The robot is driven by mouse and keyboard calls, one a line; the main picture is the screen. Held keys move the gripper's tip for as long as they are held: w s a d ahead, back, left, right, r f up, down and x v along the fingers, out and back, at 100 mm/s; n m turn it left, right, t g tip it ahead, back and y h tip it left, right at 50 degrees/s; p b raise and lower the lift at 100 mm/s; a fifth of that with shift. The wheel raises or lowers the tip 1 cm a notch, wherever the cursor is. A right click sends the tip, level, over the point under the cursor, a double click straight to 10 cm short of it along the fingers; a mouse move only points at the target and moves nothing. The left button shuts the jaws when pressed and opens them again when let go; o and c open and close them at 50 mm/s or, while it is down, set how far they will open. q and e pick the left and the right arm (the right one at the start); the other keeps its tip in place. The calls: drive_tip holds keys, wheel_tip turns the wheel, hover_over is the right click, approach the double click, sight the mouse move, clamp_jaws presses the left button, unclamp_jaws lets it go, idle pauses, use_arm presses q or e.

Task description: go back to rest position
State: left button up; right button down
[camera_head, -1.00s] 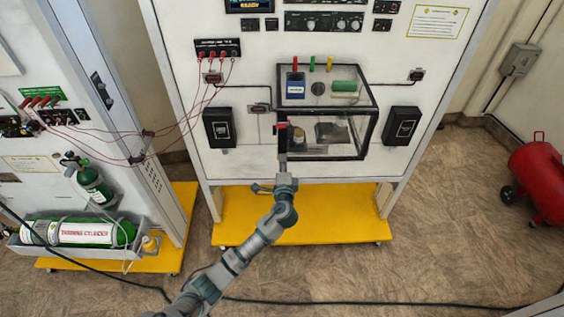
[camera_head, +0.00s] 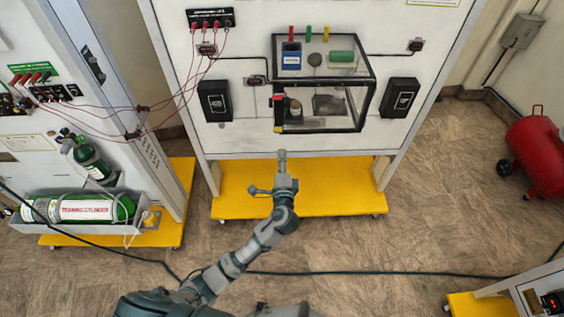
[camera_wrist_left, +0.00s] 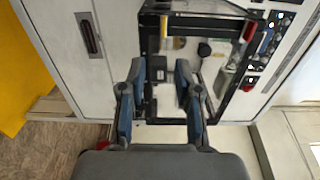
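My left gripper (camera_head: 282,158) is in front of the panel, below the clear black-framed box (camera_head: 368,98), and apart from it. In the left wrist view its two fingers (camera_wrist_left: 160,72) stand apart with nothing between them, facing the box frame (camera_wrist_left: 150,48). The box is mounted on the white panel and holds a small jar (camera_head: 295,107) and a dark block (camera_head: 328,104). Its left front edge carries a red and yellow piece (camera_head: 277,112). My right gripper is not in view.
Yellow base (camera_head: 335,203) stands under the panel. Green cylinders (camera_head: 85,209) are on the left cabinet. A red tank (camera_head: 537,155) stands at right. A black cable (camera_head: 370,273) crosses the floor. A low unit (camera_head: 515,295) is at bottom right.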

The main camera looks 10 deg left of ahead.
use_arm(q)
drive_tip(key=shift+s+d, duration=0.25)
drive_tip(key=shift+s, duration=0.35)
wheel_tip(320, 180, down, 23)
drive_tip(key=a+g+h+b, duration=0.2)
drive_tip(key=g, duration=0.2)
drive_tip(key=s+a+f+n+g+h, duration=0.15)
drive_tip(key=s+f, duration=0.35)
drive_tip(key=f, duration=0.5)
drive_tip(key=s+a+f+n+g, duration=0.1)
drive_tip(key=s+f+g, duration=0.25)
drive_tip(key=f, duration=0.65)
drive_tip(key=s+a+f+n+g+h+b, duration=0.1)
drive_tip(key=s+a+f+n+g, duration=0.1)
drive_tip(key=s+f, duration=0.8)
drive_tip(key=s+a+f+n+g+b, duration=0.1)
drive_tip(key=s+f+n+g+b, duration=0.15)
drive_tip(key=s+f, duration=0.7)
drive_tip(key=s+a+f+n+g, duration=0.1)
drive_tip(key=s+f+n, duration=0.1)
drive_tip(key=s, duration=0.9)
drive_tip(key=s+a+f+n+g, duration=0.2)
drive_tip(key=s+f+n, duration=0.1)
drive_tip(key=s, duration=0.9)
drive_tip(key=shift+s+f+n, duration=0.2)
drive_tip(key=shift+f+n, duration=0.1)
drive_tip(key=shift+f, duration=0.35)
